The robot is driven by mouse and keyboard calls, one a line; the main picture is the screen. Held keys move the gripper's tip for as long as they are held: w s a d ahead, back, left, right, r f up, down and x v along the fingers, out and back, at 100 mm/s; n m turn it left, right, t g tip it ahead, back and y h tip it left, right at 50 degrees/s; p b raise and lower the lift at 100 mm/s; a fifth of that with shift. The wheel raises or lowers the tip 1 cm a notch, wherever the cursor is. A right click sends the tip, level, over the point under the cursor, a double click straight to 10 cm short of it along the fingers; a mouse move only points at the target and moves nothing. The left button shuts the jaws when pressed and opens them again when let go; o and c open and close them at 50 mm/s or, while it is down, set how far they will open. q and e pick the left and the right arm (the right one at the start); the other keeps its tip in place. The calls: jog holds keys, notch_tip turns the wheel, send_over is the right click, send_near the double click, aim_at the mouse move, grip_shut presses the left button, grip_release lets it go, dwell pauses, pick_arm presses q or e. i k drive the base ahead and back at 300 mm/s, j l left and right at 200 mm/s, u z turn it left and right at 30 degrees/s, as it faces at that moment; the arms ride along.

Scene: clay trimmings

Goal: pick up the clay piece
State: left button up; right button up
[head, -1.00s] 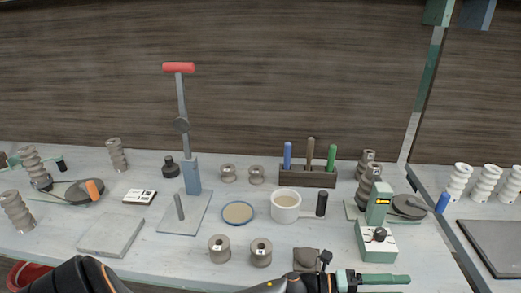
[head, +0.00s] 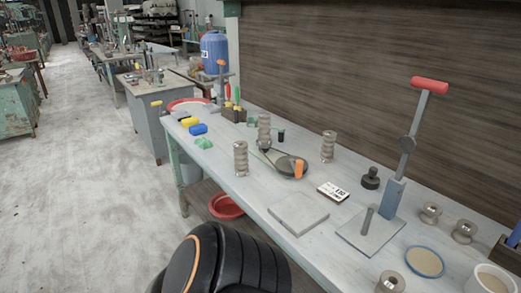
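I cannot make out a loose clay piece for certain in the head view. Grey-brown ribbed clay-like forms stand on the pale workbench (head: 250,200): one at the left (head: 241,158), one behind the turntable (head: 264,130) and one further right (head: 328,146). Short spool-shaped pieces lie at the right, one (head: 431,213) beside another (head: 464,231), and a third (head: 390,283) is cut by the bottom edge. Neither of my grippers shows; only a black part of my arm is at the bottom.
A lever press (head: 372,233), a grey slab (head: 298,213), a label card (head: 333,192) and a blue-rimmed dish (head: 425,262) stand on the bench. A red basin (head: 226,206) sits below. Open floor (head: 90,200) lies to the left.

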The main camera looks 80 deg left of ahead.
aim_at(240, 149)
jog(key=u, duration=0.5)
jog(key=i+u, duration=0.1)
jog(key=u, duration=0.35)
jog(key=l+u, duration=0.1)
jog(key=u, duration=0.85)
jog(key=l+u, duration=0.1)
jog(key=u, duration=0.4)
jog(key=l+u, duration=0.1)
jog(key=u, duration=0.4)
jog(key=i+j+z, duration=0.2)
jog(key=i+j, duration=0.2)
jog(key=j, duration=0.15)
jog(key=i+j+z, duration=0.2)
jog(key=i+j, duration=0.2)
jog(key=j, duration=0.25)
jog(key=i+j+z, duration=0.1)
jog(key=j, duration=0.2)
jog(key=i+j+z, duration=0.1)
jog(key=i+j, duration=0.15)
jog(key=i+j+z, duration=0.1)
jog(key=j, duration=0.4)
jog(key=i+j+z, duration=0.1)
jog(key=j, duration=0.25)
jog(key=i, duration=0.05)
